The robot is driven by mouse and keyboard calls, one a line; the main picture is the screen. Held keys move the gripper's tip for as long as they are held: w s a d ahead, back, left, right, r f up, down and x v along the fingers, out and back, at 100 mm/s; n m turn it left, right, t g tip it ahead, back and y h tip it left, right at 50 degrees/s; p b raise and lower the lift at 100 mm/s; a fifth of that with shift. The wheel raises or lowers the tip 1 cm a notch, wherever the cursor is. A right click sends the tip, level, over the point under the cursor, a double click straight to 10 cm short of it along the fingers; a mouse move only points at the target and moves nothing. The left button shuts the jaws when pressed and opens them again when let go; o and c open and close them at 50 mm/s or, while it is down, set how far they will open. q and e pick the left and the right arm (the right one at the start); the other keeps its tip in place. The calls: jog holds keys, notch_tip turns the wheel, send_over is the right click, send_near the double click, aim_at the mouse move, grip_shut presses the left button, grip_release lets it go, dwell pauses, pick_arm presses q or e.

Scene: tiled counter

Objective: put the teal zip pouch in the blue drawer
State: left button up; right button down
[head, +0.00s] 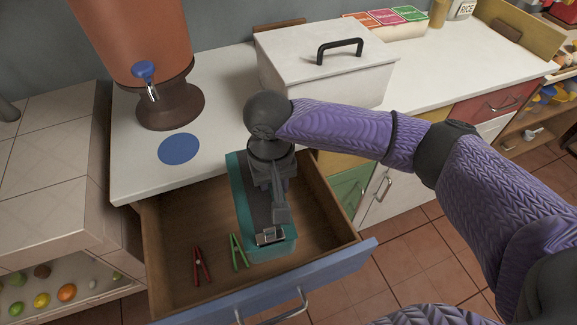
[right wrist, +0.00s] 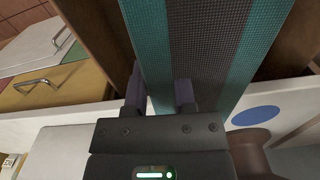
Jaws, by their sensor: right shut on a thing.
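The teal zip pouch (head: 284,246), with a dark grey stripe down its middle, is long and lies within the outline of the open blue drawer (head: 340,262). I cannot tell whether it touches the drawer floor. My right gripper (head: 270,236) points down over the pouch and is shut on it, hiding part of the stripe. In the right wrist view the pouch (right wrist: 150,40) runs up from between the two dark fingers (right wrist: 160,92). My left gripper is not in view.
Red (head: 201,266) and green (head: 239,252) clips lie in the drawer, left of the pouch. A white lidded box (head: 325,65) and a brown drink dispenser (head: 130,35) stand on the counter. A blue disc (head: 179,149) lies behind the drawer. Free drawer floor shows right of the pouch.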

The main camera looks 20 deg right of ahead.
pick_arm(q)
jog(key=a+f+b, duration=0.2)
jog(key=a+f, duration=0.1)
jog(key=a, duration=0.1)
pick_arm(e)
jog(key=a+f, duration=0.3)
jog(key=f, duration=0.6)
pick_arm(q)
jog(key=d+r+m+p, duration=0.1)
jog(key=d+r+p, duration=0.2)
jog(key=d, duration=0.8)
pick_arm(e)
jog(key=d+m, duration=0.3)
jog(key=d, duration=0.5)
notch_tip(320, 180, down, 6)
jog(key=b, duration=0.7)
jog(key=shift+d+f, duration=0.1)
jog(key=shift+d, duration=0.05)
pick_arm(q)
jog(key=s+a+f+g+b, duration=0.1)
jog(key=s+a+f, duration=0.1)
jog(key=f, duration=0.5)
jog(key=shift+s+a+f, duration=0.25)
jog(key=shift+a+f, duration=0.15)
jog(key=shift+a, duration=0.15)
pick_arm(e)
jog(key=shift+f, duration=0.25)
